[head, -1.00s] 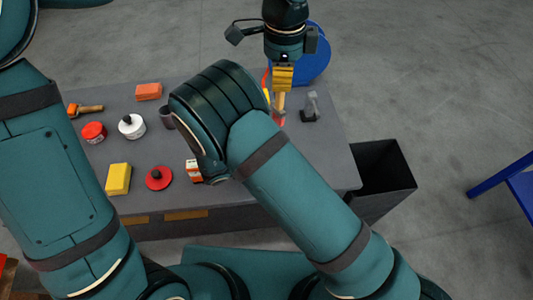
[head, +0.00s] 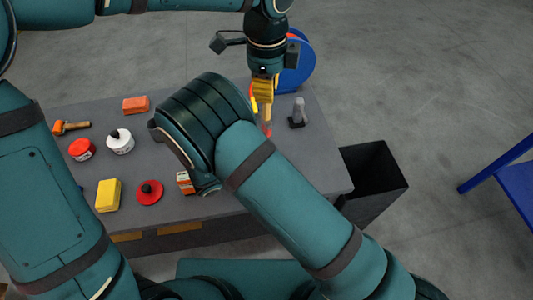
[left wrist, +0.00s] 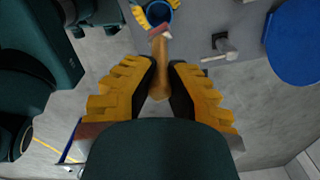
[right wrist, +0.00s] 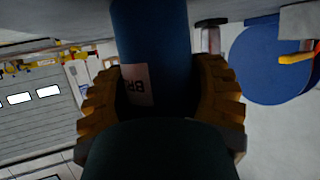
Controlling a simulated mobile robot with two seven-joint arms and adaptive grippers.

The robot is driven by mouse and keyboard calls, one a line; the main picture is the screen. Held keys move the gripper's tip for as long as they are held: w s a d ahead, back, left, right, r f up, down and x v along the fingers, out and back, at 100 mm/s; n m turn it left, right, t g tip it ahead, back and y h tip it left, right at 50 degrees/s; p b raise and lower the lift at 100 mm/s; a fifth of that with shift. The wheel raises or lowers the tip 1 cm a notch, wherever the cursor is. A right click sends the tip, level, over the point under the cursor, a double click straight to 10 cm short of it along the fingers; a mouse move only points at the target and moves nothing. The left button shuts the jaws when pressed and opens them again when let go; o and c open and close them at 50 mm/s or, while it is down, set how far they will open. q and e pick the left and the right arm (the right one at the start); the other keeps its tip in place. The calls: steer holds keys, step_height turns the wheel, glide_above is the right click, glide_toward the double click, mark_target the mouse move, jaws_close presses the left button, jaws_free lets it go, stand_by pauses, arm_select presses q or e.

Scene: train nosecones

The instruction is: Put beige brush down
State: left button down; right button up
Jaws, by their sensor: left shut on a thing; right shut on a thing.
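My left gripper (head: 264,97) is shut on the beige brush (head: 266,113), which hangs upright with its reddish end down above the table's far right part. In the left wrist view, the brush handle (left wrist: 158,70) runs between the left fingers, and its reddish end is close to a blue cup (left wrist: 158,14); I cannot tell whether they touch. My right gripper (right wrist: 160,95) is shut on this blue cup, which fills the middle of the right wrist view (right wrist: 150,40) and bears a pale label. My right arm mostly hides the cup and right gripper in the head view.
The grey table (head: 230,205) also holds a grey hammer-like tool (head: 298,113), orange block (head: 135,104), red tin (head: 82,149), white jar (head: 119,143), yellow block (head: 108,195) and red disc (head: 149,192). A black bin (head: 375,175) stands at right.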

mark_target(266, 112)
arm_select(q)
steer(key=m, duration=0.1)
steer(key=f+m, duration=0.1)
steer(key=m, duration=0.1)
steer(key=shift+f, duration=0.3)
step_height(266, 112, down, 17)
steer(key=shift+f, duration=0.2)
steer(key=shift+f, duration=0.15)
steer(key=c, duration=1.4)
jaws_free()
step_height(266, 112, up, 12)
steer(key=shift+r, duration=0.2)
